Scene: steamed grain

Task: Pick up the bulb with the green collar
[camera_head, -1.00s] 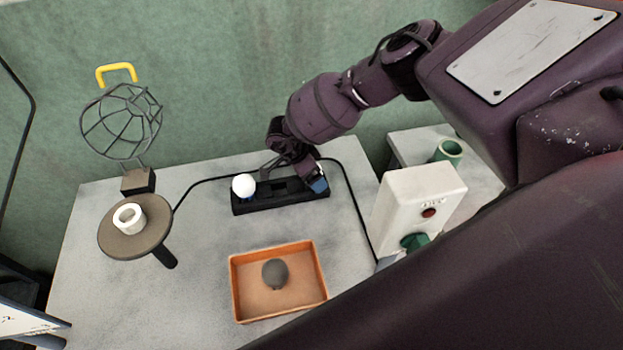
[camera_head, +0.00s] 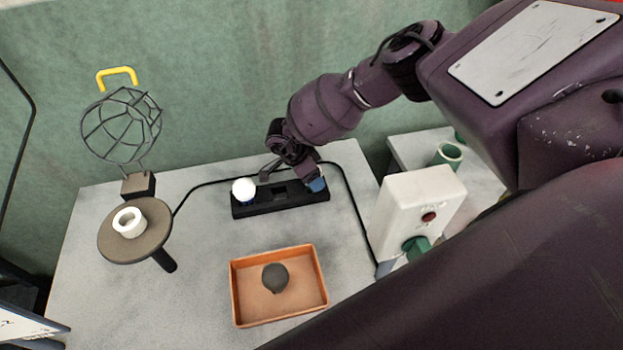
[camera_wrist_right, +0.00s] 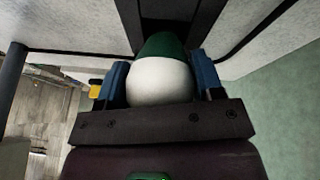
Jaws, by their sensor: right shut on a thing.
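The bulb with the green collar (camera_wrist_right: 160,82) shows in the right wrist view as a white globe with a dark green collar pointing at the black holder (camera_wrist_right: 180,12). My right gripper (camera_wrist_right: 161,78) is shut on it, with a blue pad on each side of the globe. In the head view my right gripper (camera_head: 292,182) is over the right part of the black holder (camera_head: 262,209), and the held bulb is hidden there. Whether the collar is still seated in the holder I cannot tell. Another white bulb (camera_head: 243,188) with a blue collar stands at the holder's left end. My left gripper is not in view.
An orange tray (camera_head: 235,293) with a dark grey bulb (camera_head: 275,277) lies in front. A caged lamp (camera_head: 121,125) and a round stand (camera_head: 150,243) bearing a white ring (camera_head: 129,221) are left. A white box (camera_head: 420,205) with a red button stands right. A black cable runs behind the holder.

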